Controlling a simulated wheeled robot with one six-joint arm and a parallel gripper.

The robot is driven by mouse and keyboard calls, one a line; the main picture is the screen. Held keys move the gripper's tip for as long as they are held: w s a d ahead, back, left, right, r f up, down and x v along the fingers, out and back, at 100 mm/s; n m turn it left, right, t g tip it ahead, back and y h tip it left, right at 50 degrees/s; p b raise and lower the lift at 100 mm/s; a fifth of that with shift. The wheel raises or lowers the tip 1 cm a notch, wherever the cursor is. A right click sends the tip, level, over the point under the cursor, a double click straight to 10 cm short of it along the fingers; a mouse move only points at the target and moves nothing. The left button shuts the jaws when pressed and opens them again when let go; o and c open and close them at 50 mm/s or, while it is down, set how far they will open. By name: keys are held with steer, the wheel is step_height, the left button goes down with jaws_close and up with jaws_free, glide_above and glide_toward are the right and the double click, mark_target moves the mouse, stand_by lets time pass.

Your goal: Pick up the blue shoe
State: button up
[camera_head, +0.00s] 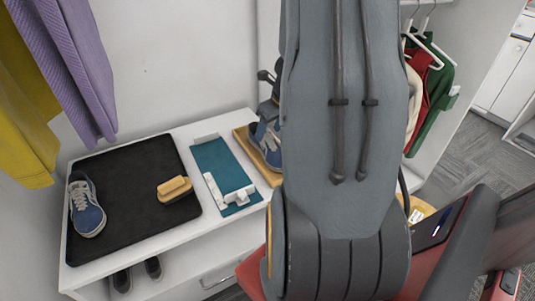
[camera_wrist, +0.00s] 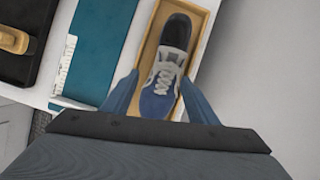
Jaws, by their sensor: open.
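A blue shoe with a grey tongue and laces (camera_wrist: 160,98) lies in a shallow wooden tray (camera_wrist: 146,42). In the head view this shoe (camera_head: 267,146) is partly hidden behind my arm. My gripper (camera_wrist: 158,76) is open, with one finger on each side of the shoe in the wrist view. Whether the fingers touch the shoe cannot be told. A second blue shoe with pale laces (camera_head: 86,208) lies on a black mat (camera_head: 130,210) at the left of the white bench.
A wooden-backed brush (camera_head: 174,188) lies on the mat. A teal board with white pieces (camera_head: 222,170) lies between mat and tray. Purple (camera_head: 75,60) and yellow (camera_head: 22,110) garments hang at upper left. Dark shoes (camera_head: 152,267) stand on the shelf below. Clothes hang at right.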

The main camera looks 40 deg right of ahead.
mark_target(269, 142)
steer(key=shift+m, duration=0.7)
steer(key=shift+s+d+b+x, duration=0.2)
steer(key=shift+b+x, duration=0.55)
steer(key=shift+x, duration=0.65)
steer(key=shift+s+d+b+x, duration=0.15)
steer(key=shift+d+b+x, duration=0.15)
steer(key=shift+b+x, duration=0.8)
steer(key=shift+s+d+b+x, duration=0.15)
steer(key=shift+d+b+x, duration=0.2)
steer(key=shift+x, duration=1.4)
steer(key=shift+a+f, duration=0.1)
steer(key=c, duration=0.8)
steer(key=shift+c, duration=0.2)
step_height(269, 142, up, 10)
steer(key=p, duration=0.7)
steer(key=shift+c, duration=0.2)
